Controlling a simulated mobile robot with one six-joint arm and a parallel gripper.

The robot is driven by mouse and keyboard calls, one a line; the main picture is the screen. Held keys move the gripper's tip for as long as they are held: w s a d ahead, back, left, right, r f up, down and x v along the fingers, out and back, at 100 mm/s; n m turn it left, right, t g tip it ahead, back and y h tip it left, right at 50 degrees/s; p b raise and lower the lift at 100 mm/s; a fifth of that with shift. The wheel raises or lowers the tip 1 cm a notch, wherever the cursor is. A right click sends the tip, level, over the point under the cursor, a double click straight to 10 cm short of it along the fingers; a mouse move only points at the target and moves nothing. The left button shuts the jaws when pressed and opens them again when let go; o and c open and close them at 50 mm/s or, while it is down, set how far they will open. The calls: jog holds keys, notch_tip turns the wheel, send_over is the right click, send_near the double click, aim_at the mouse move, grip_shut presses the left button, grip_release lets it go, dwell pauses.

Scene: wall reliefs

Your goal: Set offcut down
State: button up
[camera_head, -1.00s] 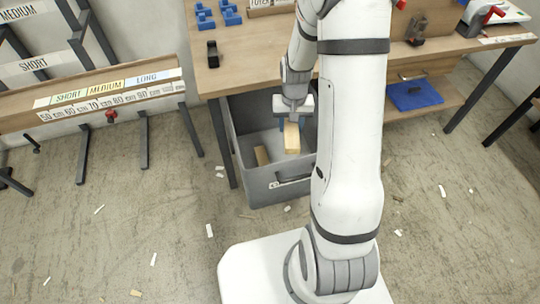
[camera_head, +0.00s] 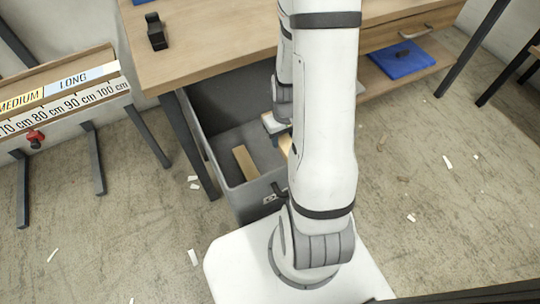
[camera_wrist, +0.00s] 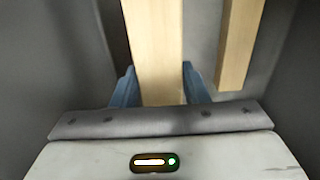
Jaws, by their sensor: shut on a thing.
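My gripper is shut on the offcut (camera_wrist: 155,50), a pale wooden piece between its two blue fingers (camera_wrist: 155,88) in the wrist view. In the head view my gripper (camera_head: 280,138) is inside or just over the grey bin, and only an edge of the offcut (camera_head: 286,146) shows beside my arm. A second wooden piece (camera_head: 245,162) lies in the bin (camera_head: 233,194); it also shows at the right of the wrist view (camera_wrist: 240,40). My arm hides the right part of the bin, and I cannot tell whether the held offcut touches the bin floor.
The bin stands under the front edge of a wooden workbench (camera_head: 210,50). A black block (camera_head: 156,32) is on the bench top. A blue item (camera_head: 402,60) lies on the lower shelf at right. A length-marked rack (camera_head: 60,92) stands at left. Small scraps litter the floor.

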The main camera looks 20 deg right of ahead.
aim_at(283, 138)
notch_tip(283, 138, down, 8)
jog(key=b, duration=0.3)
jog(key=shift+f+b, duration=0.1)
jog(key=shift+b, duration=0.2)
jog(key=shift+f, duration=0.2)
jog(key=o, duration=1.1)
notch_tip(283, 138, up, 12)
jog(key=p, duration=0.6)
jog(key=shift+a+r, duration=0.1)
jog(key=shift+r, duration=0.1)
jog(key=shift+t, duration=0.6)
jog(key=s+a+r, duration=0.2)
jog(key=a+r, duration=0.1)
jog(key=r, duration=0.3)
jog(key=s+a+r, duration=0.2)
jog(key=a+r, duration=0.2)
jog(key=r, duration=0.3)
jog(key=s+a+r, duration=0.3)
jog(key=r, duration=0.4)
jog(key=shift+a, duration=0.15)
